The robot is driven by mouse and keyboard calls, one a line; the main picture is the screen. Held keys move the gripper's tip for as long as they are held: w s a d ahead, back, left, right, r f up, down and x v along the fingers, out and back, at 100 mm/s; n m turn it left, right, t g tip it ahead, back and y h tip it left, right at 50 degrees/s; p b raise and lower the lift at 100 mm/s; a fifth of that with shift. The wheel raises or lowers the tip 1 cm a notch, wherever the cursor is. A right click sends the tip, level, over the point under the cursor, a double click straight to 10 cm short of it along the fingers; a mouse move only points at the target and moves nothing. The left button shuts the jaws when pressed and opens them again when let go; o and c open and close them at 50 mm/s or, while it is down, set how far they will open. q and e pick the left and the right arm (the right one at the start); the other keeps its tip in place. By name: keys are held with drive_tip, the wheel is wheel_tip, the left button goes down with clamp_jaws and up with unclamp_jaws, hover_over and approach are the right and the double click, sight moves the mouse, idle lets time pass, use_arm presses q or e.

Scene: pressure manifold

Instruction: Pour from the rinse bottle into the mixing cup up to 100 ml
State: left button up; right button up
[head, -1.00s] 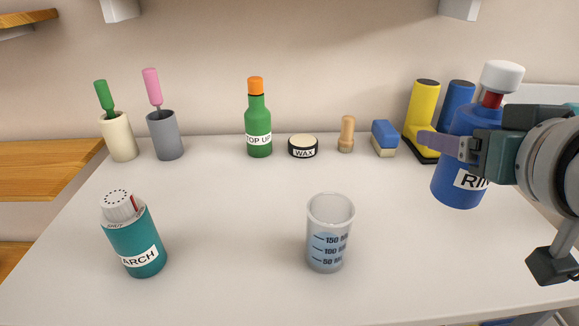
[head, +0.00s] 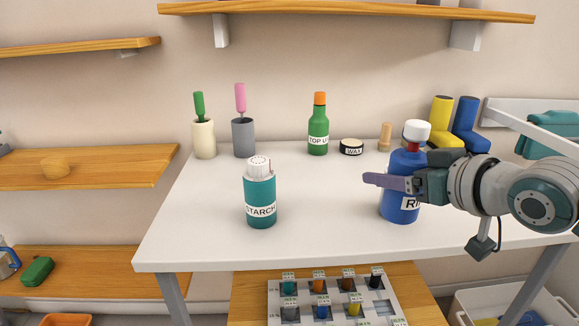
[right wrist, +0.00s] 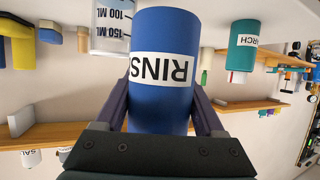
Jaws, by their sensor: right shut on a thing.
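The blue rinse bottle (head: 398,205) is upright at the right of the white table, with a red neck and white cap. My right gripper (head: 388,182) is shut around its body. In the right wrist view the bottle (right wrist: 160,105) appears upside down between the two fingers. The clear mixing cup (right wrist: 112,28) shows partly there, beside the bottle, with 100 and 150 ml marks. Its fill level cannot be told. I cannot find the cup in the head view now. My left gripper is not in view.
A teal starch bottle (head: 260,190) stands left of the rinse bottle. A green bottle (head: 318,135), wax tin (head: 351,147), brush holders and boots (head: 466,125) line the back. A rack of small bottles (head: 385,290) sits below the table front. The table's left front is clear.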

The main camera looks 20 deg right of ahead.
drive_tip(key=a+f, duration=0.1)
drive_tip(key=w+f+b, duration=0.1)
drive_tip(key=f, duration=0.1)
drive_tip(key=a+f, duration=0.1)
drive_tip(key=shift+w+a+f+b, duration=0.2)
drive_tip(key=shift+w+a+b, duration=0.05)
drive_tip(key=shift+a+b, duration=0.05)
drive_tip(key=shift+a+f, duration=0.3)
drive_tip(key=shift+f, duration=0.05)
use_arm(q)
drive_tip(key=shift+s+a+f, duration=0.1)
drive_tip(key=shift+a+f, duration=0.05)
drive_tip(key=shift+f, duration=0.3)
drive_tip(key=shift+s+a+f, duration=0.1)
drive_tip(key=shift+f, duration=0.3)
